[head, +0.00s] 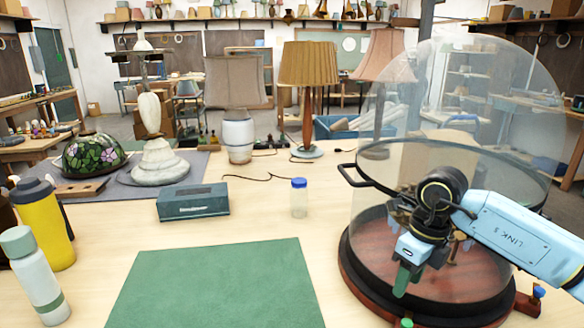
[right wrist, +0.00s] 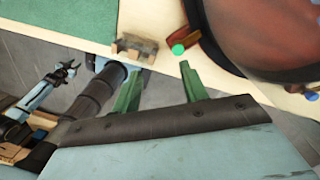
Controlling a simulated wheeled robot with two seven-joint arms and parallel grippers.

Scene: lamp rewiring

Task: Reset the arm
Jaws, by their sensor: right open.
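My right arm comes in from the right in the head view, with its light blue link in front of the glass dome. Its gripper (head: 404,276) points down in front of the dome's dark red wooden base (head: 360,262). In the right wrist view the green fingers of this gripper (right wrist: 160,86) stand apart with nothing between them. Beyond the fingertips are the table edge and a green-capped foot (right wrist: 178,50) of the base. My left gripper does not show in the head view.
The clear dome (head: 440,85) and a black-handled glass ring (head: 375,190) stand close around my right arm. A green mat (head: 215,285) lies bare at the front. A blue-capped jar (head: 299,200), a grey-blue box (head: 192,202), lamps and two bottles (head: 45,225) stand leftward.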

